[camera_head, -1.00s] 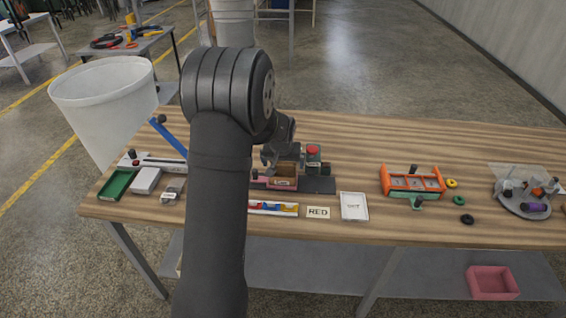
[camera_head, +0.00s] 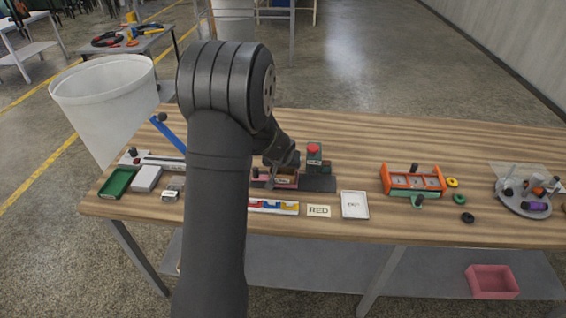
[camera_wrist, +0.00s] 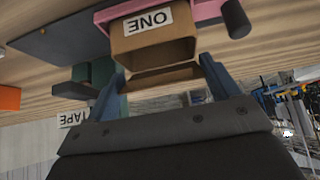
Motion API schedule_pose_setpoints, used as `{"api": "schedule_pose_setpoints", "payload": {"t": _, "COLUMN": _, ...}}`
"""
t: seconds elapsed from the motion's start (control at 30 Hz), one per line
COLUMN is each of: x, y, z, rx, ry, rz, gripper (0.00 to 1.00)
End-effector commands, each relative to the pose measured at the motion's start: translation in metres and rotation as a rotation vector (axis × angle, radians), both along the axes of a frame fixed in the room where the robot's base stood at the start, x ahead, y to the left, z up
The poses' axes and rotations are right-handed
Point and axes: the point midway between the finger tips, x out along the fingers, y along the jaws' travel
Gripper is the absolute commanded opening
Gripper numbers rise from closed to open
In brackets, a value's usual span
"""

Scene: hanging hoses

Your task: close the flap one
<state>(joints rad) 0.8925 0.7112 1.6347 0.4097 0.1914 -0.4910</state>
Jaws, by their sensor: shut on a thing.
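The small brown box with the label ONE (camera_wrist: 150,40) shows upside down in the wrist view, held in a pink frame. In the head view, the box (camera_head: 287,180) is partly covered by my gripper (camera_head: 281,168). Its flap (camera_wrist: 165,74) stands out at the box's open side in the wrist view. My gripper (camera_wrist: 162,70) has one finger at each side edge of the flap and is shut on it. The flap does not cover the opening; its exact angle is hard to tell.
A dark green block with a red top (camera_head: 314,153) stands right behind the box. A colored strip (camera_head: 273,207), a RED card (camera_head: 318,211) and a white tray (camera_head: 354,204) lie in front. An orange frame (camera_head: 413,181) stands farther right. Bare wood lies between them.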

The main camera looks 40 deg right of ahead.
Motion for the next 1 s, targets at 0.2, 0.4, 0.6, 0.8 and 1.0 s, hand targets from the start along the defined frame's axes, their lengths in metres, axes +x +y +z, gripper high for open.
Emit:
{"api": "schedule_pose_setpoints", "payload": {"t": 0.2, "x": -0.0039, "y": 0.0001, "z": -0.0022, "rx": -0.027, "ry": -0.014, "rz": -0.009, "gripper": 0.58}}
{"api": "schedule_pose_setpoints", "payload": {"t": 0.4, "x": -0.0041, "y": -0.0002, "z": -0.0022, "rx": -0.03, "ry": -0.016, "rz": -0.01, "gripper": 0.58}}
{"api": "schedule_pose_setpoints", "payload": {"t": 0.6, "x": -0.0041, "y": -0.0003, "z": -0.0021, "rx": -0.03, "ry": -0.016, "rz": -0.01, "gripper": 0.95}}
{"api": "schedule_pose_setpoints", "payload": {"t": 0.8, "x": -0.004, "y": -0.0004, "z": -0.0018, "rx": -0.03, "ry": -0.016, "rz": -0.01, "gripper": 1.0}}
{"api": "schedule_pose_setpoints", "payload": {"t": 1.0, "x": -0.0068, "y": 0.0024, "z": 0.0048, "rx": -0.032, "ry": -0.016, "rz": -0.009, "gripper": 1.0}}
